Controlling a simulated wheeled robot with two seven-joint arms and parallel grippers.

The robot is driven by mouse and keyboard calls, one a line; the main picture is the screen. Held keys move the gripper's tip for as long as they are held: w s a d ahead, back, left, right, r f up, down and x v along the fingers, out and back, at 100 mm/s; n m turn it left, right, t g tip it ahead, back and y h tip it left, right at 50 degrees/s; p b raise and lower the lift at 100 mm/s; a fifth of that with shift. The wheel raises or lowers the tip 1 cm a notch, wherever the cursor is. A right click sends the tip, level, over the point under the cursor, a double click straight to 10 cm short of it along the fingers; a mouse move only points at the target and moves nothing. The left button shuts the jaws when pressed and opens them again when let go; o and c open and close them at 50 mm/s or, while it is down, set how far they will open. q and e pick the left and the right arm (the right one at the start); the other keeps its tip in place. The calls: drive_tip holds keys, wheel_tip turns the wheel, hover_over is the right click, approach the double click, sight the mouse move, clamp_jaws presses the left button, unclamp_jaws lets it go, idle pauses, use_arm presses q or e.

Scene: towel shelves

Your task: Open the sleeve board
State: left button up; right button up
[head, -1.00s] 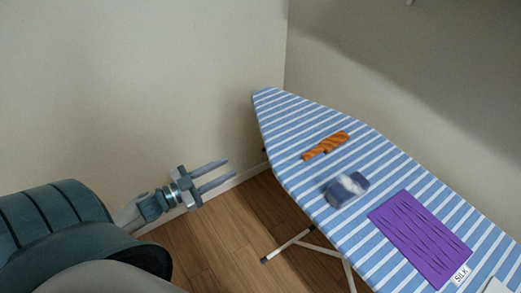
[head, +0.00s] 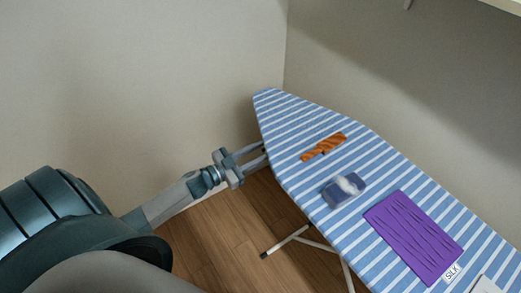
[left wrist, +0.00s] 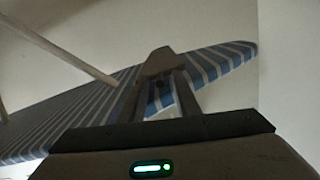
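The ironing board (head: 290,125) has a blue and white striped cover and a narrow tip at the back. My left gripper (head: 264,154) is at its left edge near the tip, with its two fingers apart. In the left wrist view, the striped board (left wrist: 95,110) lies beyond the fingers. A grey-brown piece (left wrist: 158,62) sits at the fingertips, with a small dark round spot below it between the fingers. I cannot tell whether the fingers touch this piece or whether it is part of the sleeve board. No separate sleeve board is clearly visible. My right gripper is not in view.
On the board lie an orange twisted cloth (head: 324,147), a blue and white item (head: 343,190) and a purple cloth (head: 415,238) by a SILK label (head: 452,271). White legs (head: 287,240) stand below. Walls close in behind; wooden floor (head: 215,235) is clear at left.

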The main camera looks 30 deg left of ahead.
use_arm(q)
drive_tip(key=shift+w, duration=0.2)
clamp_jaws()
drive_tip(key=p+v, duration=0.4)
drive_tip(key=v, duration=2.2)
drive_tip(key=shift+s+f, duration=0.1)
unclamp_jaws()
drive_tip(key=shift+s+a, duration=0.1)
drive_tip(key=shift+s, duration=0.1)
